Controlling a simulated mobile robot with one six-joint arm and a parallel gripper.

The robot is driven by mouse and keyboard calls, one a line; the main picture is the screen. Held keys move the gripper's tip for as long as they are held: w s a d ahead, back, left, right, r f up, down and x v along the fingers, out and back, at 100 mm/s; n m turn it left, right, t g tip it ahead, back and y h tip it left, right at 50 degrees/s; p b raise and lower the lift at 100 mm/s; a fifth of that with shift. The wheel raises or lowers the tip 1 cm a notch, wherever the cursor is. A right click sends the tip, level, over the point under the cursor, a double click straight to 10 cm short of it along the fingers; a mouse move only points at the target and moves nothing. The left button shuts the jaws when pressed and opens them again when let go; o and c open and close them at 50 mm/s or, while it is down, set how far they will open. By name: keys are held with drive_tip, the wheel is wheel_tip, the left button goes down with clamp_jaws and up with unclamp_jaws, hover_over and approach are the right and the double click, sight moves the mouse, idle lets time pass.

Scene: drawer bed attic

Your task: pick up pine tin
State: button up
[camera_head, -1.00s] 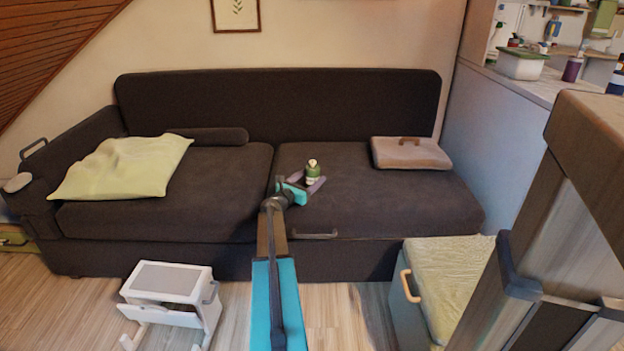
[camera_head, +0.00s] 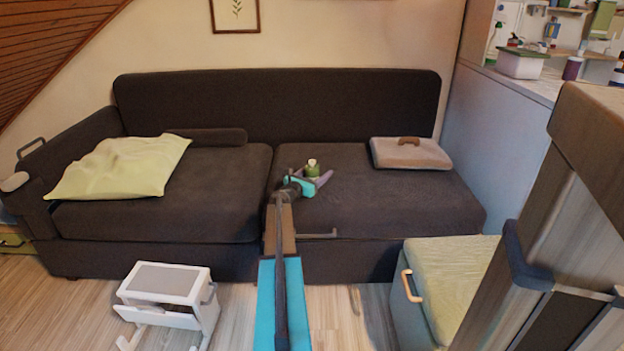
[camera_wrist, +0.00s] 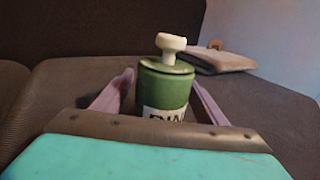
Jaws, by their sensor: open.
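The pine tin is a small green tin (camera_wrist: 165,88) with a pale knob on its lid and a white label with dark letters, partly hidden low down. It stands upright on the dark sofa seat, and it also shows in the head view (camera_head: 312,169). My gripper (camera_head: 320,179) is open at the tin, with its purple fingers (camera_wrist: 160,95) on either side of it. In the wrist view a gap shows between the left finger and the tin; the right finger is close to its side. The tin's base is hidden behind my gripper.
A dark sofa (camera_head: 180,220) carries a yellow-green pillow (camera_head: 118,168) at left and a flat beige case (camera_head: 411,154) at right. A white cradle-like stand (camera_head: 165,300) and a box with a yellow-green top (camera_head: 450,275) stand on the floor. The seat around the tin is clear.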

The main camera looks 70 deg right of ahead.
idle(0.3)
drive_tip(key=c, duration=1.2)
wheel_tip(320, 180, up, 28)
drive_tip(key=p, duration=0.9)
